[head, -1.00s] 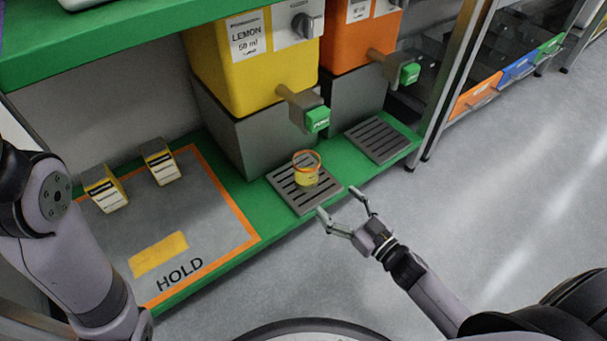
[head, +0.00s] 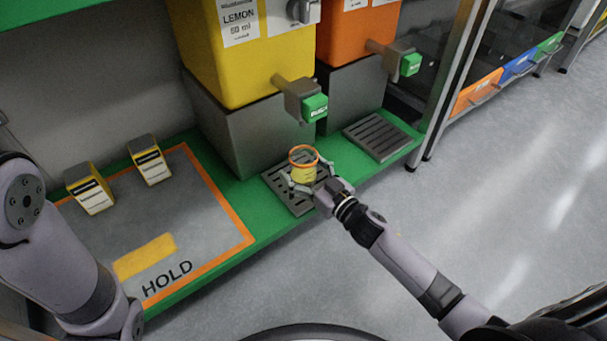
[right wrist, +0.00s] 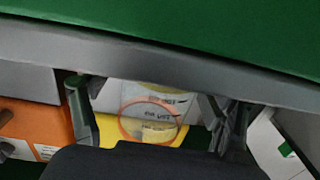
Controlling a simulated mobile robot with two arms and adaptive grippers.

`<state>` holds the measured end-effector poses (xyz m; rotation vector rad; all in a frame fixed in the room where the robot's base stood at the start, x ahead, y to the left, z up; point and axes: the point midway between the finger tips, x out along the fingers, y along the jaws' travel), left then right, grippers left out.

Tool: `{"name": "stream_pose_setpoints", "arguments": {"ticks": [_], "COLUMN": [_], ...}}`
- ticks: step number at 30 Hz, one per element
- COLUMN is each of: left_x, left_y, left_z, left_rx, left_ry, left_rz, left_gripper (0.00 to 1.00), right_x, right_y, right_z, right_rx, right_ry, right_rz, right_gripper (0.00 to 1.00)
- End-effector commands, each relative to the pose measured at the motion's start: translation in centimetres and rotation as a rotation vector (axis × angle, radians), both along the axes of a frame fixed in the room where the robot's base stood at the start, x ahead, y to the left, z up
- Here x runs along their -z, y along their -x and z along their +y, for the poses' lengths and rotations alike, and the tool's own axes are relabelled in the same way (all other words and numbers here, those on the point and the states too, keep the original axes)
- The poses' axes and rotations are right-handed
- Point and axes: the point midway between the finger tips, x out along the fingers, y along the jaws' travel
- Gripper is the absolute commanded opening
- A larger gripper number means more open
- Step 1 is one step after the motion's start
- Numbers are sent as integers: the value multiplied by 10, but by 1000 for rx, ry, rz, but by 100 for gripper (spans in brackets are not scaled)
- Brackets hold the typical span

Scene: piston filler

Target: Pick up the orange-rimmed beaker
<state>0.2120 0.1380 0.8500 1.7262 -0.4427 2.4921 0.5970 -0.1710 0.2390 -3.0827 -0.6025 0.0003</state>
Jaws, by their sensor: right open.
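The orange-rimmed beaker (head: 303,165) stands upright on the slotted drip tray below the yellow lemon dispenser's spout, with yellow contents inside. My right gripper (head: 307,180) is open, with its fingers on either side of the beaker. In the right wrist view the beaker (right wrist: 150,122) shows between the two spread fingers (right wrist: 160,125), with a gap on each side. My left arm is at the left edge of the head view, and its gripper is out of frame.
The yellow dispenser (head: 235,75) with its green-tipped spout (head: 313,107) is just above the beaker. An orange dispenser (head: 350,35) and an empty drip tray (head: 378,137) are to the right. The HOLD mat (head: 190,220) and two yellow-labelled blocks (head: 90,190) are left.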

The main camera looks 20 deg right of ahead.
Motion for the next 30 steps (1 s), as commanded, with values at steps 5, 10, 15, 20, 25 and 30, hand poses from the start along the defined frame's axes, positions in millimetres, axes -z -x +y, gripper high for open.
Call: {"name": "stream_pose_setpoints", "arguments": {"ticks": [5, 10, 15, 20, 25, 30], "left_x": [0, 0, 0, 0, -1, -1], "left_y": [0, 0, 0, 0, 0, 0], "left_z": [0, 0, 0, 0, 0, 0], "left_rx": [0, 0, 0, 0, 0, 0], "left_ry": [0, 0, 0, 0, 0, 0], "left_rz": [0, 0, 0, 0, 0, 0], "left_gripper": [57, 57, 57, 57, 57, 57], "right_x": [0, 0, 0, 0, 0, 0], "right_y": [0, 0, 0, 0, 0, 0], "right_z": [0, 0, 0, 0, 0, 0], "right_rx": [0, 0, 0, 0, 0, 0], "right_ry": [0, 0, 0, 0, 0, 0], "right_rz": [1, 1, 0, 0, 1, 1], "right_gripper": [80, 70, 58, 48, 36, 25]}}
